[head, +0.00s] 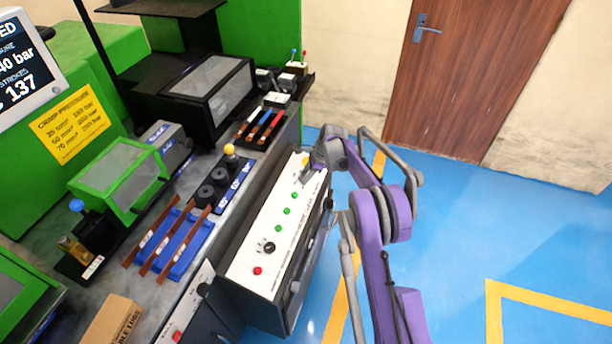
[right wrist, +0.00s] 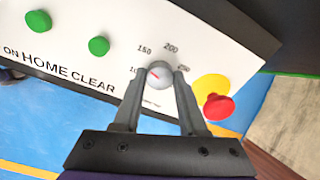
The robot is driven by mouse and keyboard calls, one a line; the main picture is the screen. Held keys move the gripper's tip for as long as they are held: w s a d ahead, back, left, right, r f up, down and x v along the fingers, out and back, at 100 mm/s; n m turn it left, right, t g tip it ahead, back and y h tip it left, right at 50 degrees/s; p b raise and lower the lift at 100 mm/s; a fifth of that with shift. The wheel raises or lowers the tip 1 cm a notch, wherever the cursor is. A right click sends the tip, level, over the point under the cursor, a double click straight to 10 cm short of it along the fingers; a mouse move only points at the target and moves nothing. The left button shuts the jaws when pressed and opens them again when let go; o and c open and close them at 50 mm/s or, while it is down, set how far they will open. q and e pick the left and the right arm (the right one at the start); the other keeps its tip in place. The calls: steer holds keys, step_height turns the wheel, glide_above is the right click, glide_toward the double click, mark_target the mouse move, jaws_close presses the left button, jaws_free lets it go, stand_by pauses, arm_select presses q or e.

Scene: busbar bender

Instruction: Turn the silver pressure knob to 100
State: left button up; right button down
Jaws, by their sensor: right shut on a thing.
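The silver pressure knob (right wrist: 158,74) is a round grey knob on the white control panel (right wrist: 70,35). My right gripper (right wrist: 157,85) is shut on it, one finger on each side, in the right wrist view. A short red mark on the knob points to the upper left, toward the low end of the dial. The labels 150, 200 and 250 show around it; a label starting with 10 is partly hidden by the left finger. In the head view my right gripper (head: 312,172) reaches the panel's far end and hides the knob. My left gripper is not in view.
A red mushroom button (right wrist: 218,107) on a yellow base sits just right of the gripper. Green buttons (right wrist: 99,46) lie to the left. A black knob (head: 269,247) and red button (head: 257,270) are nearer on the panel. The blue floor at right is clear.

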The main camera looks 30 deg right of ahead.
steer(key=n+b, duration=0.1)
steer(key=n, duration=0.3)
steer(key=shift+n+t, duration=0.3)
steer(key=shift+n, duration=2.4)
steer(key=shift+c, duration=2.2)
jaws_free()
steer(key=shift+r, duration=0.1)
steer(key=v, duration=1)
steer(key=shift+s+r+p, duration=0.2)
steer(key=shift+r+p, duration=0.1)
steer(key=shift+p, duration=0.05)
